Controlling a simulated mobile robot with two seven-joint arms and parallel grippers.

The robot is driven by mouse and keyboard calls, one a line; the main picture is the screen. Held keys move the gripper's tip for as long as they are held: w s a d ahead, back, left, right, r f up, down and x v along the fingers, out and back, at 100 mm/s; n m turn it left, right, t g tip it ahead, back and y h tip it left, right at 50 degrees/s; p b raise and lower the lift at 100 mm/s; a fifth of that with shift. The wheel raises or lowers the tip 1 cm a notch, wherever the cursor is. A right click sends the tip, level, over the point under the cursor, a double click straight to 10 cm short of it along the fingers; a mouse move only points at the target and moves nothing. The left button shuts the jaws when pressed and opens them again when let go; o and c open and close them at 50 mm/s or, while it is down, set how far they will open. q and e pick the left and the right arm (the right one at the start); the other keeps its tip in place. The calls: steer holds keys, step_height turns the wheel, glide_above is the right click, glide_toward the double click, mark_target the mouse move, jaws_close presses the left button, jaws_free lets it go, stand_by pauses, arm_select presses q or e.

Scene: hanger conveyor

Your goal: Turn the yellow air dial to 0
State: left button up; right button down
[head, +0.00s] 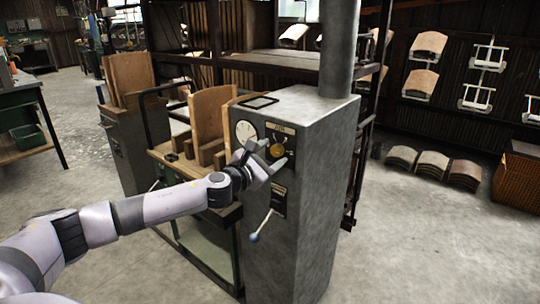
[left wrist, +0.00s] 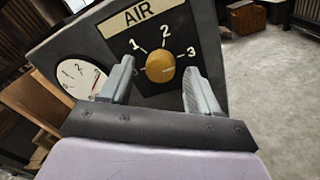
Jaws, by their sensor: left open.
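The yellow air dial (head: 277,150) is a round knob on the dark AIR panel on the front of the grey metal cabinet (head: 310,215). In the left wrist view the dial (left wrist: 160,67) sits below the AIR label, with 1, 2 and 3 around it. A faint mark at its left, likely the 0, is partly hidden by a finger. A pale line on the dial seems to point right, toward the 3 side. My left gripper (head: 272,158) is open, one finger on each side of the dial; contact cannot be told. My right gripper is not in view.
A round white gauge (head: 246,132) with a red needle is left of the panel. The floor to the right is clear up to the curved panels (head: 433,165).

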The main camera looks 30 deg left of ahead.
arm_select(q)
steer(key=c, duration=1)
steer(key=shift+c, duration=0.2)
